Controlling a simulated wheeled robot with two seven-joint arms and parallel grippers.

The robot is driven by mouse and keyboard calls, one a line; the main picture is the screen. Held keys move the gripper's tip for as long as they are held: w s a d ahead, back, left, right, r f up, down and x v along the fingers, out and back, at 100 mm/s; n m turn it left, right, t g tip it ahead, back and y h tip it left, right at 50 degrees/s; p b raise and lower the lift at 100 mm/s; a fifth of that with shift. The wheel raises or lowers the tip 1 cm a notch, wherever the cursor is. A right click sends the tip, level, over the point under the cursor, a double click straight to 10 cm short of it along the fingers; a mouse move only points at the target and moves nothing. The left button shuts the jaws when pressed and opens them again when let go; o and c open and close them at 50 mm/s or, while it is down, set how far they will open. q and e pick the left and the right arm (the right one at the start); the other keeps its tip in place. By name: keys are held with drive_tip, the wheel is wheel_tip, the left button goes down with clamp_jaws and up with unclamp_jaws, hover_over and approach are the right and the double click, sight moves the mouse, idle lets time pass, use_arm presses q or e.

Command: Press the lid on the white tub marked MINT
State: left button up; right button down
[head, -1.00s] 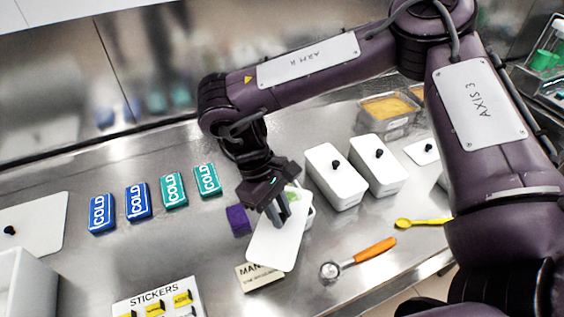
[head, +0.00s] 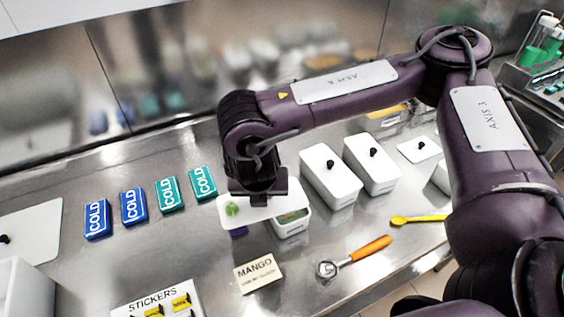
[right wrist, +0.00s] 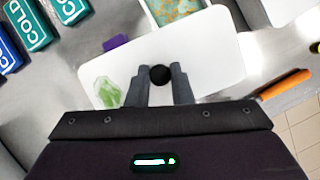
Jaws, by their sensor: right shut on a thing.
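My right gripper (head: 259,194) is shut on the black knob (right wrist: 160,76) of a white lid (head: 236,218) with a green leaf picture. The lid also shows in the right wrist view (right wrist: 213,62). A small white tub (head: 291,228) with greenish contents stands under the lid's right part in the head view; its front label is too small to read. The tub's open top (right wrist: 178,10) shows past the lid's far edge in the right wrist view. The lid lies across the tub, offset to the left, not lined up with its rim. My left gripper is not in view.
Two lidded white tubs (head: 329,181) (head: 371,168) stand right of the open tub. A MANGO card (head: 258,273), an orange-handled scoop (head: 357,254) and a yellow spoon (head: 418,219) lie in front. A purple block (head: 239,232) sits under the lid's edge. Several COLD packs (head: 133,206) lie left.

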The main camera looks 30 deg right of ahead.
drive_tip(key=n, duration=0.2)
drive_tip(key=w+d+n+y, duration=0.1)
drive_tip(key=shift+f+n, duration=0.1)
drive_tip(key=shift+n, duration=0.3)
drive_tip(key=n+y, duration=0.1)
drive_tip(key=n, duration=0.1)
drive_tip(key=w+d+n, duration=0.1)
drive_tip(key=n, duration=0.1)
drive_tip(key=d+n+y, duration=0.1)
drive_tip(key=n, duration=0.1)
drive_tip(key=shift+w+y, duration=0.3)
drive_tip(key=shift+w, duration=0.05)
drive_tip(key=d+n, duration=0.1)
drive_tip(key=w+n+y, duration=0.1)
drive_tip(key=n, duration=0.1)
drive_tip(key=d+n+g, duration=0.1)
drive_tip(key=n, duration=0.1)
drive_tip(key=shift+w+d+r+y, duration=0.2)
drive_tip(key=shift+w+d+y, duration=0.1)
drive_tip(key=shift+y, duration=0.1)
drive_tip(key=d+n, duration=0.1)
drive_tip(key=n, duration=0.1)
drive_tip(key=w+d+n+g, duration=0.1)
drive_tip(key=n, duration=0.1)
drive_tip(key=shift+d+f+n+y, duration=0.1)
drive_tip(key=shift+d+n+y, duration=0.1)
drive_tip(key=shift+n+y, duration=0.15)
wheel_tip(320, 180, down, 6)
drive_tip(key=b, duration=0.4)
drive_tip(key=shift+a, duration=0.1)
